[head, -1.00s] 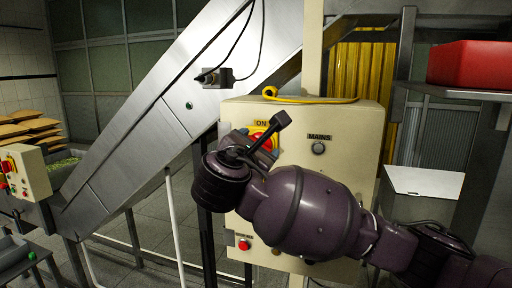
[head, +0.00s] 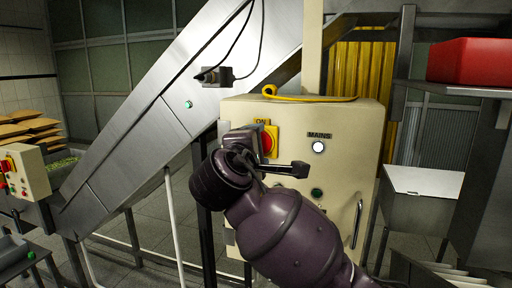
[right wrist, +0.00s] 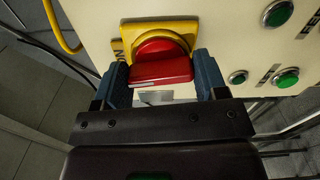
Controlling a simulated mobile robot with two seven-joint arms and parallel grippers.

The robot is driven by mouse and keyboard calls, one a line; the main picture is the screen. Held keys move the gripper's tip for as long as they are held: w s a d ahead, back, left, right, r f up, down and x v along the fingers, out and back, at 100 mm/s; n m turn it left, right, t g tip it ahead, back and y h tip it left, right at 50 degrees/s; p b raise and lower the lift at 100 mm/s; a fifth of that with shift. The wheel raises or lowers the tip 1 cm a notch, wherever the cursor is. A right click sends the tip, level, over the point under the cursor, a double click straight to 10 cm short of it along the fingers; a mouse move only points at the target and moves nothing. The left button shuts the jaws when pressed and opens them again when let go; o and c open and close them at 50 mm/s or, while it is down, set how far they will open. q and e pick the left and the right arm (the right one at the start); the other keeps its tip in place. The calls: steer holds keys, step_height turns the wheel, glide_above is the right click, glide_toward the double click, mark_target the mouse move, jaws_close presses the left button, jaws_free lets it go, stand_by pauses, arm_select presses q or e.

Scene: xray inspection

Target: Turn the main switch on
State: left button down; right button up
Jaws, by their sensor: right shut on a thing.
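The main switch is a red rotary handle (head: 267,143) on a yellow plate (head: 273,129) marked ON, on the front of a cream cabinet (head: 345,120). My right gripper (head: 250,140) is at the switch, its fingers largely hidden by the wrist in the head view. In the right wrist view, the fingers of my right gripper (right wrist: 160,75) are on both sides of the red handle (right wrist: 160,62), shut on it. The MAINS lamp (head: 318,147) glows white. My left gripper is not in view.
A yellow cable (head: 310,98) lies on top of the cabinet. A green button (head: 316,193) and a metal door handle (head: 357,224) are on its front. A steel conveyor chute (head: 150,120) rises behind on the left. A red box (head: 468,63) sits on a shelf at right.

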steer(key=shift+f+m, duration=0.1)
steer(key=shift+m, duration=0.6)
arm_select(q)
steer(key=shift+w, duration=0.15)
arm_select(e)
steer(key=o, duration=0.9)
steer(key=shift+o, duration=0.2)
